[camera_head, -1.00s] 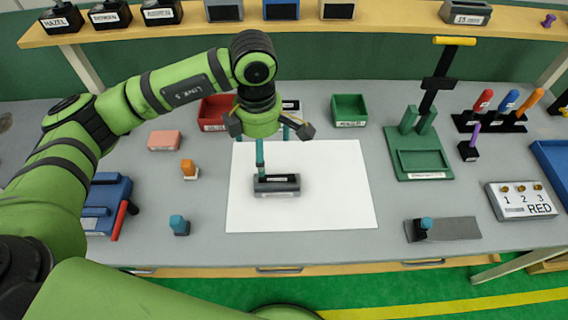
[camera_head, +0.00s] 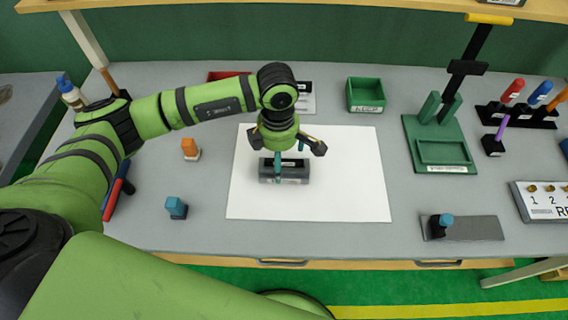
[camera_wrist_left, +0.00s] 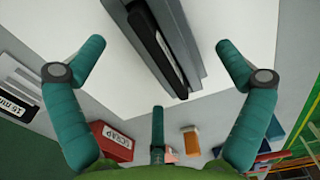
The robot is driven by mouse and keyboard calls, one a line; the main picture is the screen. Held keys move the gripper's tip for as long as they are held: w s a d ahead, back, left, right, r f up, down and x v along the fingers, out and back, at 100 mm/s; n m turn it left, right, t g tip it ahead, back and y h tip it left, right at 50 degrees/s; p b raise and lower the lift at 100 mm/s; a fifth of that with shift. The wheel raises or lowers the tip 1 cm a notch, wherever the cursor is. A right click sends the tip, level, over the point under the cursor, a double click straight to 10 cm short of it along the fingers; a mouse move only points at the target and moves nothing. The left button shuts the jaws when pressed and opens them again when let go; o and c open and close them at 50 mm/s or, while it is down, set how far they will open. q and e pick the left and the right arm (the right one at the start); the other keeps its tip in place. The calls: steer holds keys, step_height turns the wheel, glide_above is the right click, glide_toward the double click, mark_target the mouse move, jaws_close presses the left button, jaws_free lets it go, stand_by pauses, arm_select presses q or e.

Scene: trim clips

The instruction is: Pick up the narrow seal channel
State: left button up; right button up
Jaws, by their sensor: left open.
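A short grey piece with a dark top and a white label, apparently the narrow seal channel (camera_head: 296,179), lies on the white sheet (camera_head: 340,200) in the head view. Its label is too small to read. In the left wrist view the channel (camera_wrist_left: 178,62) runs diagonally at the top, partly cut off by the frame edge. My left gripper (camera_head: 289,156) is just above the channel, and one teal finger shows in front of it. Whether any finger touches the channel is unclear. My right gripper is not in view.
A green tray (camera_head: 366,108) and green stand (camera_head: 425,126) are at the back right. An orange-topped block (camera_head: 190,149) and blue-topped block (camera_head: 176,208) stand left of the sheet. A grey plate with a blue-topped knob (camera_head: 470,228) lies front right. The sheet around the channel is clear.

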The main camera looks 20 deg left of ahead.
arm_select(q)
steer(key=shift+f, duration=0.9)
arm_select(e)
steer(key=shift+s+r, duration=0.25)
arm_select(q)
steer(key=c, duration=1.2)
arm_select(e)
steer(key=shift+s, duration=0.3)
arm_select(q)
steer(key=shift+c, duration=0.2)
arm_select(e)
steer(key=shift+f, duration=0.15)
